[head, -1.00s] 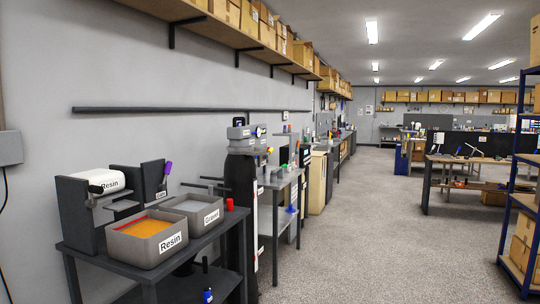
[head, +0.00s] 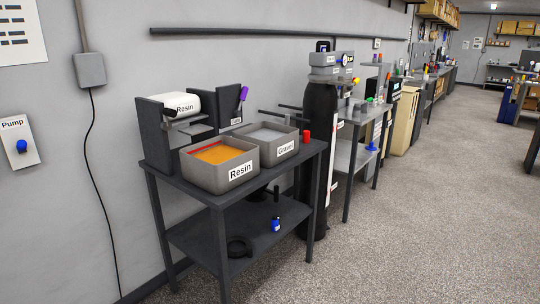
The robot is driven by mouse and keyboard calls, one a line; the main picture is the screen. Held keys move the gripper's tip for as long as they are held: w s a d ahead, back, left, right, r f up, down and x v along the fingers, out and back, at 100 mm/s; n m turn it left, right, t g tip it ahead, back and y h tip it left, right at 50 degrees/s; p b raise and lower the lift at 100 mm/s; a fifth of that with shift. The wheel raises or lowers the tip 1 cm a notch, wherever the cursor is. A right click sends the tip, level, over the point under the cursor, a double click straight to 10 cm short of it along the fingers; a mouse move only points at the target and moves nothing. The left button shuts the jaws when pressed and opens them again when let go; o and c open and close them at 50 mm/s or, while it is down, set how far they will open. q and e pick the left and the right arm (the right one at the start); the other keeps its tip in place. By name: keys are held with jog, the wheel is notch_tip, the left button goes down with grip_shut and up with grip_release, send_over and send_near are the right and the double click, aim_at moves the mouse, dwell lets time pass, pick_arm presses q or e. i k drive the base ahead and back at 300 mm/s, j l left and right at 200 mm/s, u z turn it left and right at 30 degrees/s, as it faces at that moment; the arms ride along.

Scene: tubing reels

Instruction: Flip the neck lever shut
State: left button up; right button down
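No part is marked as the neck lever, and I cannot tell which one it is. A purple-tipped lever (head: 243,94) stands tilted up beside a dark bracket, behind the grey Gravel bin (head: 266,143). Neither of my grippers is in view.
A dark two-level table (head: 216,197) carries the bins and a red cup (head: 306,137). A blue bottle (head: 276,224) and a black ring (head: 240,246) lie on its lower shelf. A Pump panel (head: 22,146) hangs at left. The floor (head: 420,220) at right is clear.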

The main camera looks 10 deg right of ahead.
aim_at(357, 80)
jog(key=i+l+z, duration=0.55)
jog(key=i+z, duration=0.65)
jog(key=i, duration=1.3)
jog(key=i+l+u, duration=0.1)
jog(key=i+u, duration=0.15)
jog(key=i, duration=0.2)
jog(key=i+l+u, duration=0.25)
jog(key=i, duration=0.25)
jog(key=i+l+u, duration=0.2)
jog(key=i, duration=0.25)
jog(key=i+l+u, duration=0.7)
